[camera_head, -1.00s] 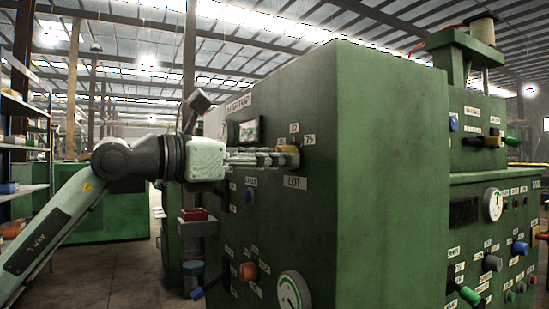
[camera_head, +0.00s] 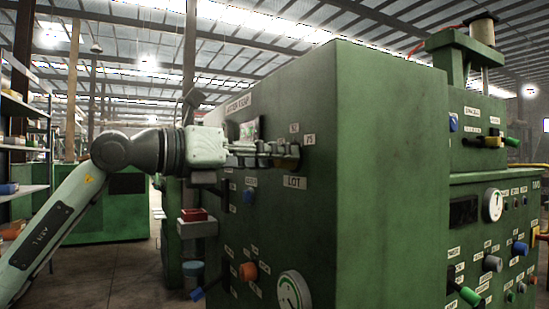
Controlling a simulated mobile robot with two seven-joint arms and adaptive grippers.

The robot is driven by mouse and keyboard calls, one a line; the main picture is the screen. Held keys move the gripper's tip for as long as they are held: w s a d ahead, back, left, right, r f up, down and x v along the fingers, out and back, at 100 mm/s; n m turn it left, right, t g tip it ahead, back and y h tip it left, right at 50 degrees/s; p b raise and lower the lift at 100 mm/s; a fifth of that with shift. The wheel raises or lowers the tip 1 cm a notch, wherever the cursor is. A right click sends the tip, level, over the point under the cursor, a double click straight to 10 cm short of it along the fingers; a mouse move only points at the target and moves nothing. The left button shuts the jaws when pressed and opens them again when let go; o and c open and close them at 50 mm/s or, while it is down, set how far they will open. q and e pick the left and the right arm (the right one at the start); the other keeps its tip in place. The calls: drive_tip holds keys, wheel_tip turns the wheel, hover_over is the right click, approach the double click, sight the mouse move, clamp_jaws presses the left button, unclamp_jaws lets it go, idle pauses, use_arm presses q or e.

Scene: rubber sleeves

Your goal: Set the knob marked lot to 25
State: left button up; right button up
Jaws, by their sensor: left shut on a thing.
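The LOT label (camera_head: 295,182) is on the left-facing panel of the tall green cabinet (camera_head: 390,180), near its front corner. The knob (camera_head: 291,161) sits just above this label, mostly hidden by my fingers. Small scale labels stand around it, one reading 25 (camera_head: 309,139) at its upper right. My left gripper (camera_head: 280,154) reaches in from the left along the panel and is shut on the knob. The knob's pointer direction cannot be made out. My right gripper is not in view.
Shelving (camera_head: 25,145) stands at far left.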

use_arm(q)
drive_tip(key=shift+n+p, duration=0.3)
drive_tip(key=shift+n, duration=2.1)
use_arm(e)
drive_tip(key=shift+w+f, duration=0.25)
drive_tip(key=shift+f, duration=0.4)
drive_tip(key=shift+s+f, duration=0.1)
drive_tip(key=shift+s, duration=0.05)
use_arm(q)
drive_tip(key=o, duration=1.2)
drive_tip(key=shift+c, duration=0.2)
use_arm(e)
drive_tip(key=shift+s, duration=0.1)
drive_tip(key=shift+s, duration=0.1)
use_arm(q)
drive_tip(key=v, duration=1.2)
drive_tip(key=shift+r, duration=0.25)
